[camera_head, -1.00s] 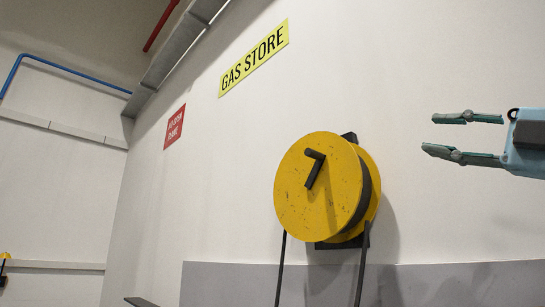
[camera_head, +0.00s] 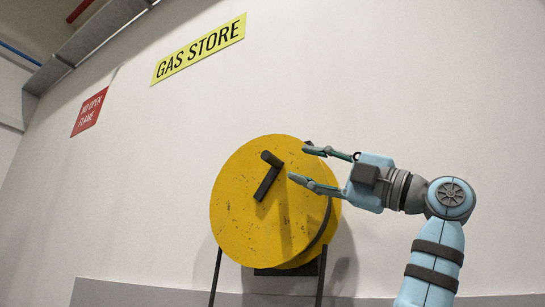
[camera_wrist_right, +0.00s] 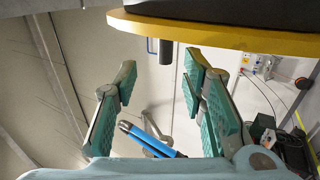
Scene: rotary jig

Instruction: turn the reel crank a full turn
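My left gripper is not in view.
A yellow GAS STORE sign (camera_head: 198,49) and a red sign (camera_head: 90,111) are on the wall. Dark legs (camera_head: 215,278) run down below the reel. The right wrist view shows a wall box (camera_wrist_right: 258,64) and a black case (camera_wrist_right: 263,131) at right. The wall around the reel is clear.

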